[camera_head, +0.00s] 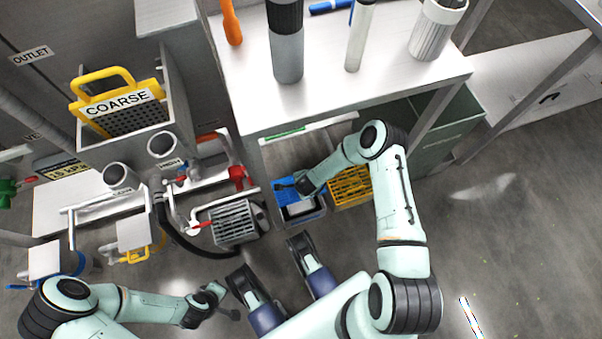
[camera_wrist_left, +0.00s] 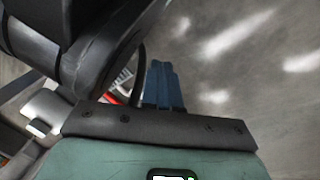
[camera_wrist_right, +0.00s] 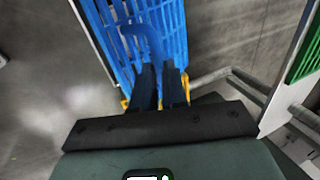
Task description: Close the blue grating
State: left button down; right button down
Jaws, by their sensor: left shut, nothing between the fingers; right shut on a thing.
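The blue grating (camera_head: 284,196) is low under the front edge of the metal bench, partly hidden by my right arm. In the right wrist view the blue grating (camera_wrist_right: 176,18) fills the top, a slatted panel with a blue loop handle (camera_wrist_right: 146,34). My right gripper (camera_wrist_right: 161,78) is shut on this handle; it also shows in the head view (camera_head: 288,184). My left gripper (camera_head: 230,304) is away at the lower left, above the floor. Its fingers are together and empty in the left wrist view (camera_wrist_left: 162,80).
A yellow grating (camera_head: 350,188) stands just right of the blue one. A grey slatted basket (camera_head: 234,222) and a black hose (camera_head: 184,240) are to the left. Bottles stand on the bench (camera_head: 325,85) above. A yellow-handled COARSE strainer (camera_head: 122,105) is at the upper left.

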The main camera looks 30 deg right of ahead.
pick_arm(q)
jog(key=shift+w+r, duration=0.1)
pick_arm(e)
jog(key=shift+s+f, duration=0.1)
jog(key=shift+s, duration=0.05)
